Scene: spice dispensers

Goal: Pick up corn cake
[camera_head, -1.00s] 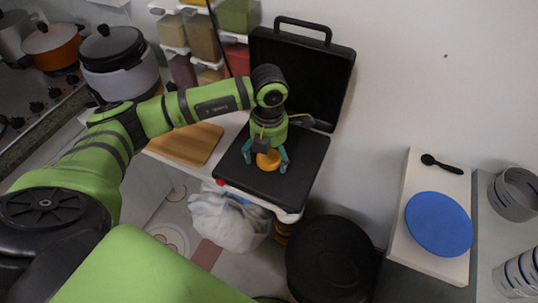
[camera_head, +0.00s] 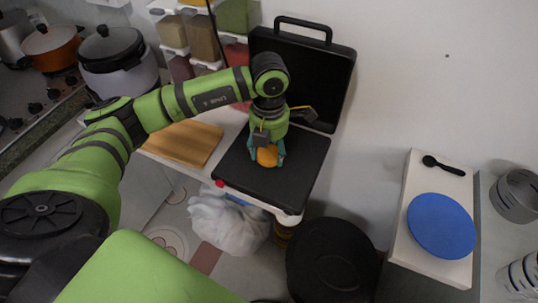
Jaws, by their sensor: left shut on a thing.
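The corn cake (camera_head: 267,156) is a small round orange-yellow thing on the black lower plate of an open black grill-like case (camera_head: 302,172). My left gripper (camera_head: 266,158) points down over it, with its teal fingers closed against the cake's two sides. The cake seems to be at or just above the plate; I cannot tell whether it touches. The gripper hides the cake's upper part. My right gripper is not in view.
The case's raised lid (camera_head: 325,75) stands behind the gripper. A wooden board (camera_head: 185,143) lies to its left, with spice dispensers (camera_head: 202,38) behind. A blue plate (camera_head: 441,225) and a black spoon (camera_head: 443,165) lie on a white surface at right. A white bag (camera_head: 230,222) is below.

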